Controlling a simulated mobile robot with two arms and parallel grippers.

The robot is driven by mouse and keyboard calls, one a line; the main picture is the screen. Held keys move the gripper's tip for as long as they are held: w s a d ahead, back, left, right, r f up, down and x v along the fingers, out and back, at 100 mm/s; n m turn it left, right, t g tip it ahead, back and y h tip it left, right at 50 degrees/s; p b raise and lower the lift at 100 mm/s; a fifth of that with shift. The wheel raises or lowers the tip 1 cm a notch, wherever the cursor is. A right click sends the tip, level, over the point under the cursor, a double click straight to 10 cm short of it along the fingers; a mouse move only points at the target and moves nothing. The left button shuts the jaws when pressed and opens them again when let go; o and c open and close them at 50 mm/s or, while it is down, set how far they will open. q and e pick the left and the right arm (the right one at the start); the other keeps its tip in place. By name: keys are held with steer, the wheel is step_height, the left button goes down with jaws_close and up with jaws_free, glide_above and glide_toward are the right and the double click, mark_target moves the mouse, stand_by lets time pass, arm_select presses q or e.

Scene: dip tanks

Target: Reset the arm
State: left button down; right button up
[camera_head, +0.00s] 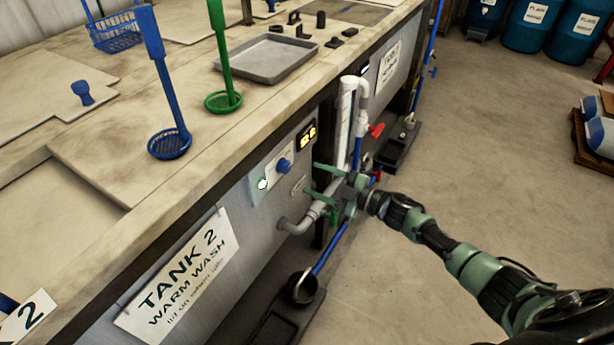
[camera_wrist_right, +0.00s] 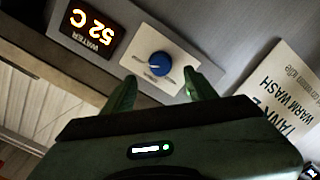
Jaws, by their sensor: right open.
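My right arm (camera_head: 440,240) reaches in from the lower right. My right gripper (camera_head: 312,180) is open and empty in front of the Tank 2 control panel, its two green fingers pointing at the panel. In the right wrist view the open fingers (camera_wrist_right: 160,92) stand on either side of and below a blue knob (camera_wrist_right: 159,65), apart from it as far as I can tell. The knob also shows in the head view (camera_head: 284,166) on a pale plate. A lit display (camera_wrist_right: 92,32) reads 52 C. My left gripper is not in view.
The tank bench carries a blue strainer (camera_head: 168,144), a green strainer (camera_head: 223,101) and a grey tray (camera_head: 268,60). A Tank 2 warm wash sign (camera_head: 180,275) hangs on the front. Pipes (camera_head: 346,120) stand close behind my gripper.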

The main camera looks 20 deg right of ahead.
steer(key=shift+s+d, duration=0.1)
stand_by(0.4)
steer(key=s+d+f+m+h, duration=0.2)
steer(key=s+f+m+h, duration=0.15)
steer(key=f, duration=0.65)
steer(key=s+d+f+m+h, duration=0.2)
steer(key=s+f+m+h, duration=0.15)
steer(key=f, duration=0.55)
steer(key=s+f+m+g+h, duration=0.3)
steer(key=s+f+g, duration=0.1)
steer(key=s+f, duration=0.9)
steer(key=s+a+f+m+g, duration=0.1)
steer(key=s+f, duration=0.4)
steer(key=s, duration=0.6)
steer(key=s+a+f+m+g, duration=0.1)
steer(key=s+a+f+g, duration=0.2)
steer(key=s, duration=0.8)
steer(key=s+a+f+m+g+h, duration=0.1)
steer(key=s+a+f+m+g, duration=0.1)
steer(key=s+f+g, duration=0.2)
steer(key=s+f, duration=0.3)
steer(key=s, duration=0.5)
steer(key=shift+f+g, duration=0.3)
steer(key=shift+f, duration=0.05)
